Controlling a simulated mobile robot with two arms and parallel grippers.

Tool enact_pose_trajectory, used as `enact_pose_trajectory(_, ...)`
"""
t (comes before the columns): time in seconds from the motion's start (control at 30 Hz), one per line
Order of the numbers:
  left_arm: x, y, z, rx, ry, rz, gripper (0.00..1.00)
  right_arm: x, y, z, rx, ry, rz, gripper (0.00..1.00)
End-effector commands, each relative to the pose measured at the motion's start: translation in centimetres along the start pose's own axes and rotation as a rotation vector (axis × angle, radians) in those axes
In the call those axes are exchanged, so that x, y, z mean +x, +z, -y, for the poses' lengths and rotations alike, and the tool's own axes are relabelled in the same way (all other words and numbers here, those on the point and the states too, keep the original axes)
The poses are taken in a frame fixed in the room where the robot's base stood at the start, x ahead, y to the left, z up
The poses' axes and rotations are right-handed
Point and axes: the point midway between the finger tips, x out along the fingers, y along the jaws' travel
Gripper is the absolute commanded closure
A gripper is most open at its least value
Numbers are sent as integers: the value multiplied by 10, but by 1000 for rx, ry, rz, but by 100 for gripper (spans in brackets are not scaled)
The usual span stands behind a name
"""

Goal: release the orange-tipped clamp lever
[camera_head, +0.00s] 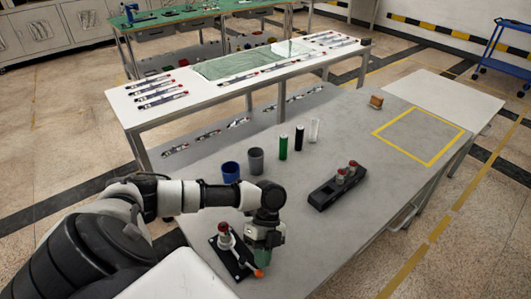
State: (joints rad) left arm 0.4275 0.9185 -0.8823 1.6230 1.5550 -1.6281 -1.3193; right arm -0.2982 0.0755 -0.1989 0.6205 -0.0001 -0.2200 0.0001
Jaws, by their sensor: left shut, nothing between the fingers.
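The orange-tipped clamp lever (259,273) shows on the near part of the grey table, with its orange end just below my left gripper. It belongs to a toggle clamp (235,257) on a black base with a red-topped post. My left gripper (262,262) points down right at the lever, to the right of the post. It is shut with nothing seen in it. Whether its fingers touch the lever cannot be told. My left arm comes in from the left. My right gripper is not in view.
A black block with red-topped parts (336,187) lies to the right. A blue cup (230,171), a grey cup (256,161) and green (283,147), black and clear cylinders stand behind. A yellow-outlined square (420,135) is empty. The table's right front is clear.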

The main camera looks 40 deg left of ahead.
Motion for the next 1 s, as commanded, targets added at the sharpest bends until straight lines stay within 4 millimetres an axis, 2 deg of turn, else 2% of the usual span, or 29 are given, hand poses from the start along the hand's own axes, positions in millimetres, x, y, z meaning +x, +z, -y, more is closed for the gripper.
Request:
enact_pose_trajectory(0.5, -7, 4, -1, 0, -2, 0, 100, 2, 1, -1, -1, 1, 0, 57)
enact_pose_trajectory(0.57, -14, 5, 0, 0, -4, 1, 100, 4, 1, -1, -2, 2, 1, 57)
enact_pose_trajectory(0.9, -81, 5, 0, -1, -5, 0, 100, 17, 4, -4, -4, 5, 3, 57)
enact_pose_trajectory(1.0, -95, 5, 0, 0, -3, 0, 100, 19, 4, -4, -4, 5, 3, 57)
